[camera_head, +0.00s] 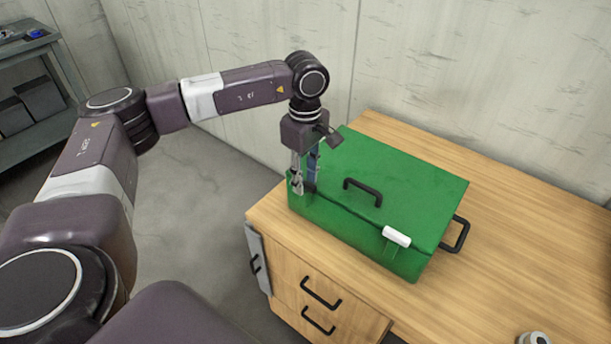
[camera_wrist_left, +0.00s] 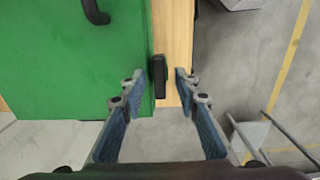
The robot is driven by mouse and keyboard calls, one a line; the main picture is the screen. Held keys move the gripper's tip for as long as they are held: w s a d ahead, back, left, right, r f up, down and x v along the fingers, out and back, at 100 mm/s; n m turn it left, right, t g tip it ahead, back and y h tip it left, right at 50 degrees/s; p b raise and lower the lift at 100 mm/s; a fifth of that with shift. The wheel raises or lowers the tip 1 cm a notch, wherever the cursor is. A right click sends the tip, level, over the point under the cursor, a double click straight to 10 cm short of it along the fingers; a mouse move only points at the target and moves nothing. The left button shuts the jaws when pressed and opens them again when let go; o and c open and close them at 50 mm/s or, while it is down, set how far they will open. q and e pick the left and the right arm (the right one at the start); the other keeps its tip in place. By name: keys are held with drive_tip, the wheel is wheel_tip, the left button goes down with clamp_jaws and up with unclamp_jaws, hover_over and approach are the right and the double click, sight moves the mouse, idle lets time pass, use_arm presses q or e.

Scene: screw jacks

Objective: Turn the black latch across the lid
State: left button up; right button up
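A green toolbox (camera_head: 400,188) with a black lid handle (camera_head: 362,191) stands on the wooden cabinet top. The black latch (camera_wrist_left: 158,76) shows in the left wrist view at the edge of the green box, lying lengthwise along that edge. In the head view it is mostly hidden by my left gripper. My left gripper (camera_head: 304,180) points down at the left front of the box. In the left wrist view its fingers (camera_wrist_left: 160,88) are spread, one on each side of the latch, with gaps between. A white latch (camera_head: 396,236) sits at the right front. My right gripper is not in view.
The wooden cabinet top (camera_head: 510,270) is clear to the right of the box, except for a small metallic part (camera_head: 533,338) at the front. A black side handle (camera_head: 457,234) sticks out from the box. A grey shelf (camera_head: 35,120) stands far left.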

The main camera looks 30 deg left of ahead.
use_arm(q)
drive_tip(key=shift+f, duration=0.1)
drive_tip(key=shift+c, duration=0.3)
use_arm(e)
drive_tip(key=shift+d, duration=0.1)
use_arm(q)
clamp_jaws()
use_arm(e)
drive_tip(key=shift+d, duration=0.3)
